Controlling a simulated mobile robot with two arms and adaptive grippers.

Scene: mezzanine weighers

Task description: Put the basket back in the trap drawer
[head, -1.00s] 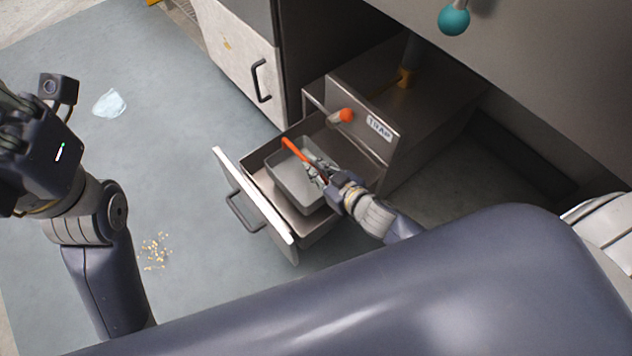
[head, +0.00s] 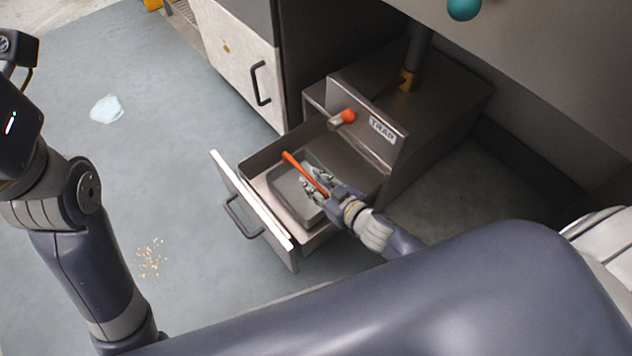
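The grey basket (head: 285,186) sits inside the pulled-out trap drawer (head: 218,172), apparently down on its floor. Its orange handle (head: 300,168) stands up across it. My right gripper (head: 314,181) reaches in from the right over the basket. Its fingers look spread, with the near end of the handle between them. The fingers and wrist hide the basket's right part. The drawer juts from a metal housing with a TRAP label (head: 382,130). My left gripper is out of the picture; only part of its arm shows at the left edge.
An orange-tipped knob (head: 347,116) sticks out from the housing above the drawer. A pale cabinet door (head: 236,60) stands behind the drawer. A clear puddle-like patch (head: 107,109) and scattered yellow bits (head: 151,258) lie on the otherwise open floor at left.

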